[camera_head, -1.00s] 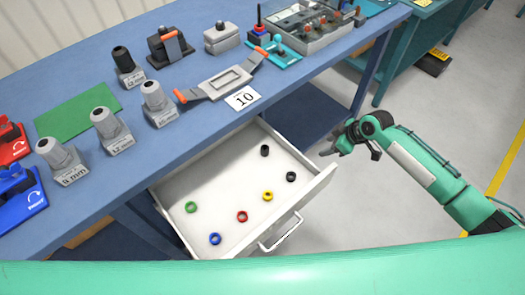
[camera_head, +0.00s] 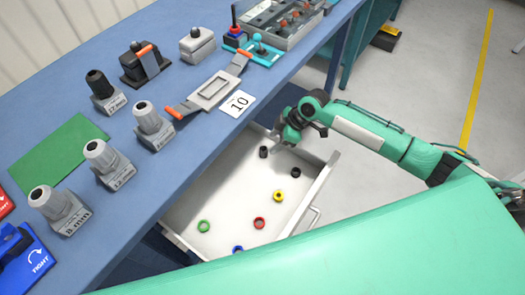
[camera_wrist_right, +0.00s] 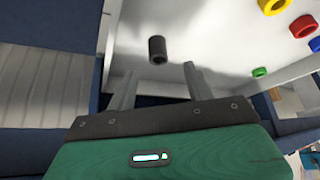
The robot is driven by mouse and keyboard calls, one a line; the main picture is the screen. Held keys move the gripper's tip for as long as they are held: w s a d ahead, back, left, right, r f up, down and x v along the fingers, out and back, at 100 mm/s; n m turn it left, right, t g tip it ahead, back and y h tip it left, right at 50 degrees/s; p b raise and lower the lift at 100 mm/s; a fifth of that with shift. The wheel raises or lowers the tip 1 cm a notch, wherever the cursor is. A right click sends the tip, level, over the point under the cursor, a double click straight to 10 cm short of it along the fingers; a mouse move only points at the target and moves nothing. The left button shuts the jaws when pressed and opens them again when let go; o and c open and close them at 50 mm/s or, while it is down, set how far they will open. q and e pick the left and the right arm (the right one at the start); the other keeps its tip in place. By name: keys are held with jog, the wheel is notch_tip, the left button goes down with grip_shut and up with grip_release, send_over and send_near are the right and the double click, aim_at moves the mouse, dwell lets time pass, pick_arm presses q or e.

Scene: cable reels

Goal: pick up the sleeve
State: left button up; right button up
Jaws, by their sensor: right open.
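The sleeve, a small dark grey hollow cylinder (camera_head: 263,152), stands on the white floor of the open drawer, near its far end. In the right wrist view the sleeve (camera_wrist_right: 157,50) stands ahead of the fingertips, roughly in line with the gap between them. My right gripper (camera_head: 303,136) is over the drawer's far right part, to the right of the sleeve. In the right wrist view its two fingers (camera_wrist_right: 158,82) are apart with nothing between them. My left gripper is not in view.
The drawer (camera_head: 318,190) also holds a yellow ring (camera_head: 279,196), a red ring (camera_head: 259,223), a green ring (camera_head: 203,226) and a blue ring (camera_head: 238,249).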

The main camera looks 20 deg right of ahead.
aim_at(264, 150)
jog(key=x, duration=0.2)
jog(key=shift+w+a+f, duration=0.1)
jog(key=shift+a+f, duration=0.05)
jog(key=shift+a, duration=0.1)
jog(key=p+x, duration=0.1)
jog(key=x, duration=0.3)
jog(key=shift+w+f, duration=0.1)
jog(key=shift+w, duration=0.1)
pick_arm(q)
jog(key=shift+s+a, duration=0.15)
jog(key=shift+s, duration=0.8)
pick_arm(e)
jog(key=shift+a+f, duration=0.1)
jog(key=shift+f, duration=0.2)
jog(key=shift+c, duration=0.2)
jog(key=c, duration=1)
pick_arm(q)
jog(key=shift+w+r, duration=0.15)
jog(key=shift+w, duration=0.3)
